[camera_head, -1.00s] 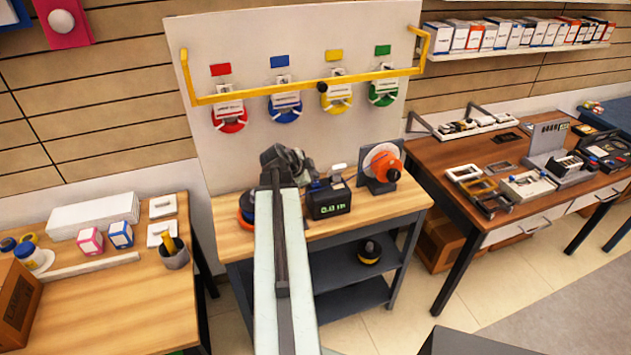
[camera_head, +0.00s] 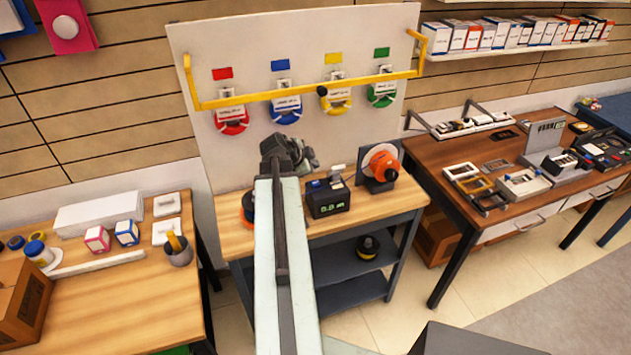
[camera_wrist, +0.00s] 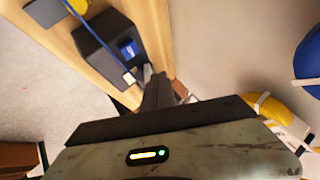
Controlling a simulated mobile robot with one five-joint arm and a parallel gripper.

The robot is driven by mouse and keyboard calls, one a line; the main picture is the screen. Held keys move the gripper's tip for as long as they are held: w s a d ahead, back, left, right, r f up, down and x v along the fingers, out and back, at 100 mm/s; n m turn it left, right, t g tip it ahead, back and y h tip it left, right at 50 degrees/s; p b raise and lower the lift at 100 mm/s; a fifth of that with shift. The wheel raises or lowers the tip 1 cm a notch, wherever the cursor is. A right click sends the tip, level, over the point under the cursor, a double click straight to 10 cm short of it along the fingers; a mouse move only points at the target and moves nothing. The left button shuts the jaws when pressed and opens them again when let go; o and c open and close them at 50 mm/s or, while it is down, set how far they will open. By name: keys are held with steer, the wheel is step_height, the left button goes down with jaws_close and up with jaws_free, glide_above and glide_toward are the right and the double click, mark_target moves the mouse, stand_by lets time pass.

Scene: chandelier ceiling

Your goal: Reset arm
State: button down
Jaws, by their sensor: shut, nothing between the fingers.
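My arm reaches up from the bottom middle of the head view, and my gripper (camera_head: 308,157) is at its far end, in front of the white back panel (camera_head: 240,165) and above the wooden bench. In the wrist view the narrow dark fingers of my gripper (camera_wrist: 152,80) are together with nothing held. They point toward a dark box with a blue patch (camera_wrist: 115,50) on the bench, which lies beyond them in that view. My arm hides part of the bench top.
A black box with a green display (camera_head: 328,200) and an orange-and-white reel (camera_head: 381,165) stand on the bench. Coloured tape rolls (camera_head: 287,108) hang below a yellow rail (camera_head: 300,92). A left table (camera_head: 100,290) and a right table (camera_head: 440,175) flank the bench.

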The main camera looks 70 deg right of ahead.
stand_by(0.5)
steer(key=w+a+f+n+t, duration=0.1)
steer(key=w+a+n+t, duration=0.15)
steer(key=w+a, duration=0.95)
steer(key=w+a+f+n+t, duration=0.1)
steer(key=w+a+n+t, duration=0.15)
steer(key=w+a, duration=0.95)
steer(key=w+a+f+n+y+b, duration=0.15)
steer(key=w+a+n, duration=0.3)
steer(key=a, duration=0.55)
steer(key=w+a+f+n+y+p, duration=0.1)
steer(key=w+a+f+n+y, duration=0.15)
steer(key=w+a, duration=0.45)
steer(key=w+a+f+n+y+b, duration=0.1)
steer(key=w+a+n, duration=0.25)
steer(key=a, duration=0.85)
steer(key=s+a+f+n+g+y, duration=0.1)
steer(key=s+a+n+y, duration=0.1)
steer(key=s+a+n, duration=0.2)
steer(key=s+a+n+g+y, duration=0.1)
steer(key=s+a+n, duration=0.3)
steer(key=a+n, duration=0.5)
steer(key=shift+f+n+g+y, duration=0.3)
steer(key=shift+f+n+y, duration=0.1)
steer(key=shift+n, duration=0.35)
